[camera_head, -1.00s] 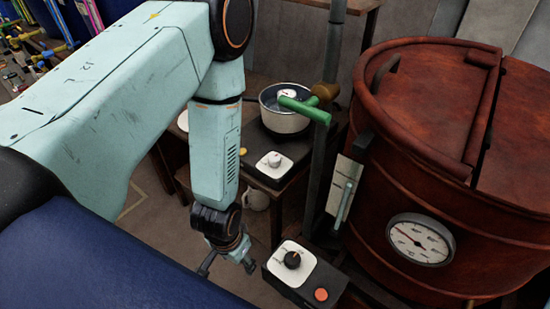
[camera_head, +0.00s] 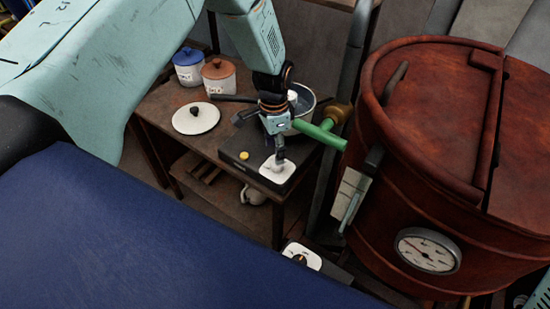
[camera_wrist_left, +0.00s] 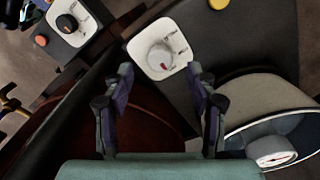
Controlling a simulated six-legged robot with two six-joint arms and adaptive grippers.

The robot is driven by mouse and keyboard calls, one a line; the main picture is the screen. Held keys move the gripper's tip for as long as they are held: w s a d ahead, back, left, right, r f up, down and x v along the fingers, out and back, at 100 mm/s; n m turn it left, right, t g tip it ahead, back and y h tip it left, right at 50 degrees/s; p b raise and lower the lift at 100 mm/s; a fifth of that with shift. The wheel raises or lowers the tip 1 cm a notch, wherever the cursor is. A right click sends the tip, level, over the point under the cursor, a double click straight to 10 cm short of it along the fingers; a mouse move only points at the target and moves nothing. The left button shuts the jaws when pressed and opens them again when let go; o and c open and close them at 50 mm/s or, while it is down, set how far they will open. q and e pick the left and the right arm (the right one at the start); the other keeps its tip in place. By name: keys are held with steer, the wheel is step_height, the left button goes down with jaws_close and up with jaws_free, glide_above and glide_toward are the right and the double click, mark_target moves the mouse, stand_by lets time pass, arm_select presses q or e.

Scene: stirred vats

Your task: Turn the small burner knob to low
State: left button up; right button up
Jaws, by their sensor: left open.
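The small burner knob (camera_head: 275,164) is a pale grey dial on a white plate at the front of a dark burner (camera_head: 236,147) on a wooden table. In the left wrist view the knob (camera_wrist_left: 160,57) lies just ahead of the fingertips, roughly midway between them, with markings to its right. My left gripper (camera_head: 262,137) is over the burner with one finger partly covering the knob in the head view. In the left wrist view its jaws (camera_wrist_left: 160,74) are spread and empty; contact with the knob cannot be told.
A pot (camera_head: 303,101) sits on the burner behind my gripper, with a green pipe (camera_head: 320,134) close by. A white lid (camera_head: 196,118) and blue (camera_head: 188,68) and brown (camera_head: 219,76) jars stand left. A black knob (camera_head: 300,257) is nearer. A red-brown vat (camera_head: 400,175) fills the right.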

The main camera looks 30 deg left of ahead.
arm_select(q)
steer(key=f, duration=0.3)
steer(key=w+d+f, duration=0.1)
steer(key=f, duration=0.1)
steer(key=shift+f, duration=0.25)
steer(key=shift+s+a+f, duration=0.1)
steer(key=shift+f, duration=0.05)
steer(key=shift+s+a, duration=0.15)
steer(key=shift+s, duration=0.15)
steer(key=shift+w+d+f, duration=0.1)
steer(key=shift+w+d, duration=0.1)
steer(key=shift+w, duration=0.15)
steer(key=c, duration=0.4)
steer(key=shift+s+a, duration=0.15)
steer(key=shift+s, duration=0.1)
steer(key=c, duration=0.4)
steer(key=shift+w, duration=0.1)
steer(key=c, duration=0.3)
